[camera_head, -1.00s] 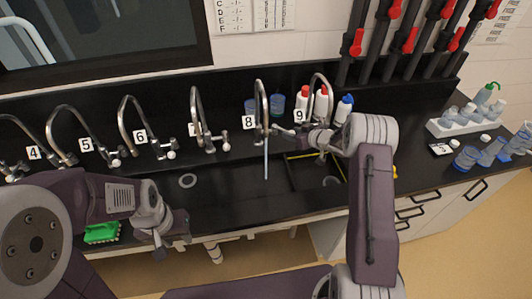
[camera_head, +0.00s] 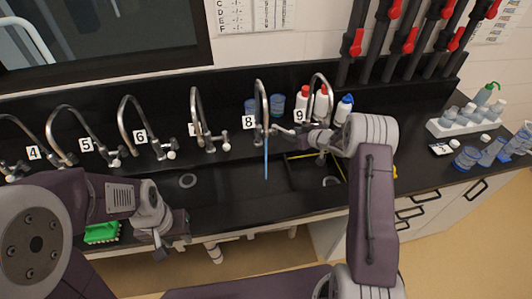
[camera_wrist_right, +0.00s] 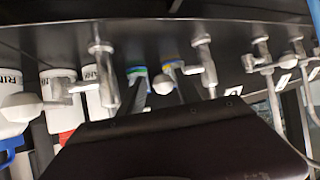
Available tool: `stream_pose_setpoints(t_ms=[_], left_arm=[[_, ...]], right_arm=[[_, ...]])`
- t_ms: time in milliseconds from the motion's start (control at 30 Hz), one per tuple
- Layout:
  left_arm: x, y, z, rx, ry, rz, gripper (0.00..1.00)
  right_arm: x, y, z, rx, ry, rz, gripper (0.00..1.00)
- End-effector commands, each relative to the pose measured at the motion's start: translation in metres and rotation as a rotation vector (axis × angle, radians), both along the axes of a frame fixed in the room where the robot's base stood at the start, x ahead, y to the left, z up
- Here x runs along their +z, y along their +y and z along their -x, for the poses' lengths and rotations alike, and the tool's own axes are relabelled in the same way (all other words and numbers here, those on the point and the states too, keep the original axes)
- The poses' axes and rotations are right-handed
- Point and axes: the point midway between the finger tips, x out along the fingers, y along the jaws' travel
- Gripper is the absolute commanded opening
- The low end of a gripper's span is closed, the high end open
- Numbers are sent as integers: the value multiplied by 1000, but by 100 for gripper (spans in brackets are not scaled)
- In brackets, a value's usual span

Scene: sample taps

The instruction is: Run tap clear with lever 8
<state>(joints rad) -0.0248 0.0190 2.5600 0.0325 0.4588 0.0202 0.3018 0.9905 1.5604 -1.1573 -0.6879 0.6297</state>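Tap 8 (camera_head: 260,98) is a curved metal spout behind the sink, beside its white number 8 label (camera_head: 248,122). A thin blue stream (camera_head: 266,158) runs down from its spout into the dark sink (camera_head: 235,195). Its lever (camera_head: 272,131) sits at the base, just left of my right gripper (camera_head: 288,132). Whether they touch, and how far the fingers are apart, I cannot tell. The right wrist view shows several taps and levers close up, with a dark block in front. My left gripper (camera_head: 162,246) hangs low at the sink's front edge; its fingers are unclear.
Taps 4 to 7 stand to the left, tap 9 (camera_head: 318,85) to the right. White bottles (camera_head: 302,103) stand behind tap 9. A sample rack (camera_head: 462,118) and blue cups are on the right counter. A green brush (camera_head: 101,232) lies at front left.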

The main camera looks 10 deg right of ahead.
Motion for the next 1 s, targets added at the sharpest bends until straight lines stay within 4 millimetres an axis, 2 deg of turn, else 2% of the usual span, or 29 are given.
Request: stream_pose_setpoints(t_ms=[167, 633, 1000], left_arm=[[-5, 0, 0, 0, 0, 0, 36], [-29, 0, 0, 0, 0, 0, 36], [-17, 0, 0, 0, 0, 0, 36]], right_arm=[[-2, 8, 3, 2, 0, -1, 40], [-2, 64, 29, 4, -1, 0, 40], [2, 56, 27, 0, -1, 0, 40]])
